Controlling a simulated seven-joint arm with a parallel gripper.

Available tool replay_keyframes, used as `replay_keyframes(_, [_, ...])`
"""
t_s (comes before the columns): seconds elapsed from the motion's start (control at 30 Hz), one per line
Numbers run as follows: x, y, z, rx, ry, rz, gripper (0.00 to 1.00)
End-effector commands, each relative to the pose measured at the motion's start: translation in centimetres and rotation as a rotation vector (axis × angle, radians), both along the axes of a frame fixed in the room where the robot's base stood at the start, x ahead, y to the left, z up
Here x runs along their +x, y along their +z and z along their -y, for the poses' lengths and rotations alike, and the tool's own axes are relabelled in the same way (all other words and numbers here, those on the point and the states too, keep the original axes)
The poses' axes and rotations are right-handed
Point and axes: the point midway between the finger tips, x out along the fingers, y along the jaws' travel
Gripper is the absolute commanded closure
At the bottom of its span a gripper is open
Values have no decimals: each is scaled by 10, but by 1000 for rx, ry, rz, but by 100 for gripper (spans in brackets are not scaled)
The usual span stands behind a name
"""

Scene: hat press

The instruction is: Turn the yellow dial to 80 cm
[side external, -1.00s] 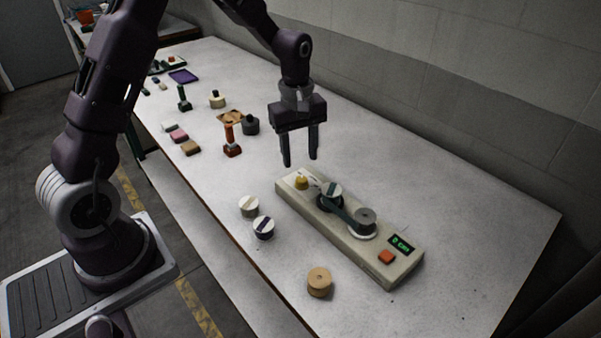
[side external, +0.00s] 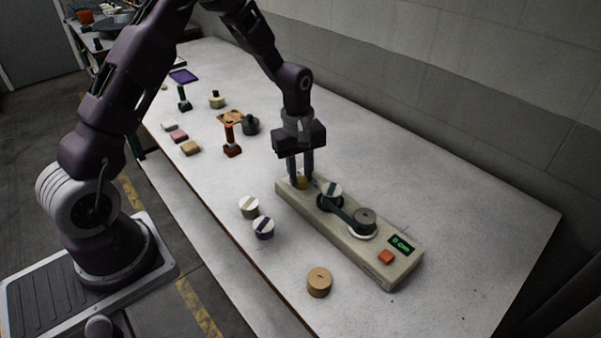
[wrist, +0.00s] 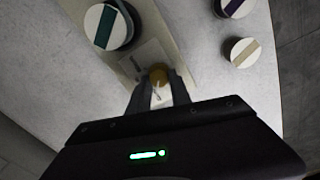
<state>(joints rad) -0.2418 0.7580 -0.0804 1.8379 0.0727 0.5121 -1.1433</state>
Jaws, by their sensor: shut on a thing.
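The yellow dial (side external: 302,183) sits at the far left end of the beige press unit (side external: 374,268). My gripper (side external: 301,185) points down over that end, with its fingers on either side of the dial and shut on it. In the wrist view the dial (wrist: 158,75) shows between the fingertips (wrist: 159,88), with a pale scale plate beside it. The unit's green display (side external: 401,244) shows a small reading in cm, apparently 0. An orange button (side external: 386,257) is below the display.
Two striped discs (side external: 249,207) (side external: 264,228) and a tan puck (side external: 319,281) lie in front. Stamps and blocks stand farther left. The table's right side is clear.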

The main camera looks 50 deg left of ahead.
Motion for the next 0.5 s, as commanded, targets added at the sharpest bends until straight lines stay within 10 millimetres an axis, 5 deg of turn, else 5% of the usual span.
replay_keyframes(0.5, [2,1,0,0,-220,3,100])
